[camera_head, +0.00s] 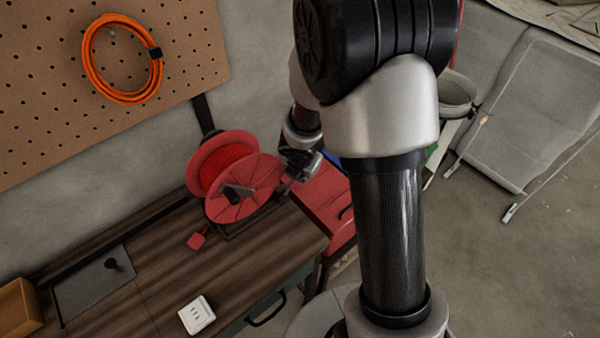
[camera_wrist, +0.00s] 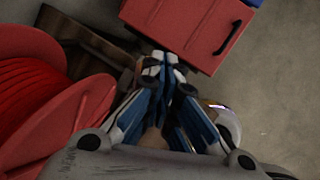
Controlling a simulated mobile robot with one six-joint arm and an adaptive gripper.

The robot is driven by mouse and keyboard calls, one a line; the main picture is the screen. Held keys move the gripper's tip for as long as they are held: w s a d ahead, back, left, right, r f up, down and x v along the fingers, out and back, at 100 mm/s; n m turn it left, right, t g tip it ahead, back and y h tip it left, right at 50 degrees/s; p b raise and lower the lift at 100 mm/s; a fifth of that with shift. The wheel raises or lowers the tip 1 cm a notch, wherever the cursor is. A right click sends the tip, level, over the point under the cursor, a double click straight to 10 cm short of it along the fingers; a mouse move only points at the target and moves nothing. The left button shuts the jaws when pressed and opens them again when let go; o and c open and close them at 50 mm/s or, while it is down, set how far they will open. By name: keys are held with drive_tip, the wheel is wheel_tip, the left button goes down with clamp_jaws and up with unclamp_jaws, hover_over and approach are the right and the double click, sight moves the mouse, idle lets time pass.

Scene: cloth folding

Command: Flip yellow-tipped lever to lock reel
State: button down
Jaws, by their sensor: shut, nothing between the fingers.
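The red reel (camera_head: 211,170) stands on the wooden bench near its right end, with red cord wound between its two flanges. In the wrist view its near flange (camera_wrist: 82,118) fills the left side. My gripper (camera_head: 288,181) is just right of the front flange in the head view. In the wrist view my gripper's fingertips (camera_wrist: 166,70) are together with nothing held, to the right of the flange and near the bench corner. I cannot make out the yellow-tipped lever in either view; the gripper or reel may hide it.
The bench (camera_head: 160,263) holds a white socket box (camera_head: 197,315), a red plug (camera_head: 197,241) and a dark panel (camera_head: 95,287). A red drawer cabinet (camera_head: 322,205) stands beside the bench end, also close in the wrist view (camera_wrist: 185,30). An orange cable coil (camera_head: 88,62) hangs on the pegboard.

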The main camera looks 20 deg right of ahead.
drive_tip(key=shift+w+d+f, duration=0.1)
drive_tip(key=shift+d+f, duration=0.05)
drive_tip(key=shift+d, duration=0.1)
drive_tip(key=shift+a, duration=0.1)
idle(0.3)
drive_tip(key=shift+s+a+f+b, duration=0.25)
drive_tip(key=shift+a+f+b, duration=0.05)
drive_tip(key=shift+a+b, duration=0.35)
